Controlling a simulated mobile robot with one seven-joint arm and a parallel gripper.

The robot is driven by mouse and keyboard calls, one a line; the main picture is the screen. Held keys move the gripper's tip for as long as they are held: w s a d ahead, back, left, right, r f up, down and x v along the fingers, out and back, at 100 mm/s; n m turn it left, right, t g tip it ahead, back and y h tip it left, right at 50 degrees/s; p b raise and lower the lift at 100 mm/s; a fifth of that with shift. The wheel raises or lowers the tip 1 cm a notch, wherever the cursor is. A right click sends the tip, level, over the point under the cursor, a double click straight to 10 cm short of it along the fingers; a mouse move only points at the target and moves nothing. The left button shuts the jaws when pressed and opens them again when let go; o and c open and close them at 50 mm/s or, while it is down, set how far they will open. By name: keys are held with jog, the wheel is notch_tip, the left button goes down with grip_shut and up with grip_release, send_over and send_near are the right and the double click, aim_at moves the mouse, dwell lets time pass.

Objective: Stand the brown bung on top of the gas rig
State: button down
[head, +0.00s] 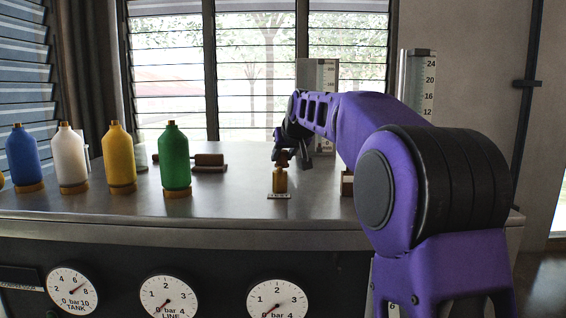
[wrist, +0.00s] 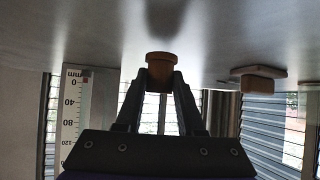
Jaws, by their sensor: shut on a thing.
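In the wrist view my gripper (wrist: 162,82) is shut on the brown bung (wrist: 160,59), a short plug with a wider head. The wrist picture is upside down, with the bung's wide head toward the grey metal top. I cannot tell whether the bung touches the top. In the head view my gripper (head: 284,154) is low over the far middle of the gas rig (head: 240,208), a metal-topped bench with dials in front. The bung is too small and covered there to make out clearly. A small brass-coloured piece (head: 280,181) stands just below the gripper.
Green (head: 174,158), yellow (head: 120,155), white (head: 70,158) and blue (head: 22,158) bottles stand at the left. Scaled uprights (head: 418,85) stand at the right.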

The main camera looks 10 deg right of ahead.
jog(key=shift+f, duration=0.5)
jog(key=shift+f, duration=0.1)
jog(key=c, duration=0.5)
grip_release()
jog(key=shift+s+r, duration=0.2)
jog(key=shift+r, duration=0.1)
jog(key=v, duration=1.1)
jog(key=shift+s+r+b, duration=0.1)
jog(key=shift+s+b, duration=0.15)
jog(key=shift+b, duration=0.15)
